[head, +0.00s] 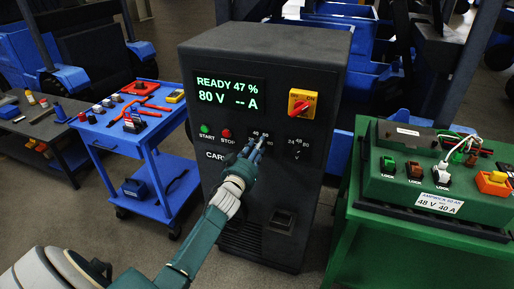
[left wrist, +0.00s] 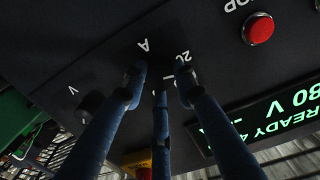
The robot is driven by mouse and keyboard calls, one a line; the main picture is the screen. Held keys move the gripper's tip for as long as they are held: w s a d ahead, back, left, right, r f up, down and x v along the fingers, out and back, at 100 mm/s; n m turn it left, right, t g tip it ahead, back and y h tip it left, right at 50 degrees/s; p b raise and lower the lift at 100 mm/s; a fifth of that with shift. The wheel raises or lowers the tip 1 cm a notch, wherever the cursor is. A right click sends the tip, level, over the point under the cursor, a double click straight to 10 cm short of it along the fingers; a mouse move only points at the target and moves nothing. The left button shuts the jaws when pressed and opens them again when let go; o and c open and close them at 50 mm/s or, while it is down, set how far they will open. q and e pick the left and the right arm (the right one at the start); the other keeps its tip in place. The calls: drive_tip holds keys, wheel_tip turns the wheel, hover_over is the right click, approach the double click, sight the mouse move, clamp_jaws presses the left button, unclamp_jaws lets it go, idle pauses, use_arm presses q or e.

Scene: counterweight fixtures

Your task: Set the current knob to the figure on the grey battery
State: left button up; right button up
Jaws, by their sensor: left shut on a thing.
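The dark charger cabinet (head: 205,60) shows "READY 47 %", "80 V" and "-- A" on its display (head: 228,92). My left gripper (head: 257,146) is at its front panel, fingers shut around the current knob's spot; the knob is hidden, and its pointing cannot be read. In the left wrist view, the fingers (left wrist: 160,85) meet the panel beside the letter A (left wrist: 143,45) and a "20" mark (left wrist: 182,57). A green battery case (head: 390,185) on the right bears a label (head: 439,203) reading "48 V 40 A".
The voltage knob (head: 297,143) is just right of my left gripper. A green start button (head: 204,129), red stop button (head: 226,133) and red-yellow main switch (head: 301,103) are close by. A blue tool cart (head: 117,140) stands left, a green bench (head: 400,245) right.

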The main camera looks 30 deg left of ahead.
use_arm(q)
drive_tip(key=shift+w+r+m+b, duration=0.1)
drive_tip(key=shift+r+m+b, duration=0.15)
drive_tip(key=shift+m, duration=2.05)
drive_tip(key=shift+r+m+b, duration=0.15)
drive_tip(key=shift+r+m, duration=0.1)
drive_tip(key=shift+m, duration=2.05)
drive_tip(key=shift+d, duration=0.1)
drive_tip(key=o, duration=1.2)
drive_tip(key=shift+c, duration=0.2)
drive_tip(key=shift+d+f, duration=0.1)
drive_tip(key=shift+f, duration=0.05)
drive_tip(key=shift+f, duration=0.1)
drive_tip(key=v, duration=1.2)
